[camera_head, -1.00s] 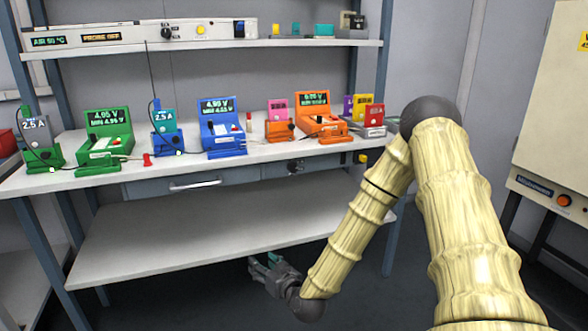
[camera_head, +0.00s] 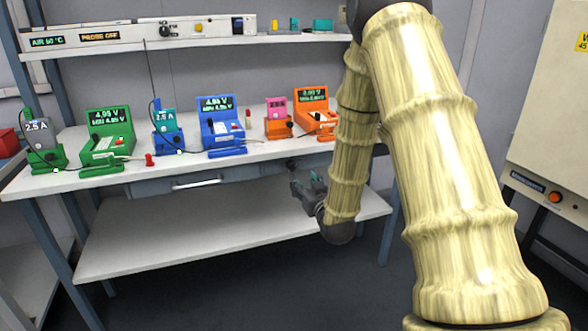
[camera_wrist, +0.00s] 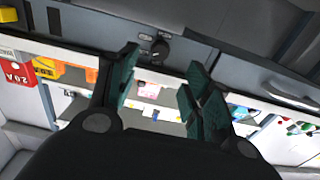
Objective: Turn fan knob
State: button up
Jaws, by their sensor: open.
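A round dark knob (camera_wrist: 160,48) sits on the grey front panel below the bench top, with small markings beside it that I cannot read. In the head view the knob (camera_head: 291,165) is small and lies just above my gripper (camera_head: 307,187). In the wrist view my gripper (camera_wrist: 160,62) is open and empty, its two teal-padded fingers apart. The knob shows between and slightly beyond the fingertips. No contact with it is visible. Another dark knob (camera_head: 165,31) is on the white control unit on the upper shelf.
The bench top (camera_head: 205,165) holds green, blue and orange testers. A drawer with a pale handle (camera_head: 196,182) is left of the knob. A lower shelf (camera_head: 180,245) lies bare below my gripper. A cream cabinet (camera_head: 545,110) stands at the right.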

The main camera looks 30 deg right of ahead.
aim_at(293, 167)
jog(key=b+x, duration=0.1)
jog(key=x, duration=0.8)
jog(key=shift+w, duration=0.35)
jog(key=c, duration=1)
jog(key=shift+c, duration=0.2)
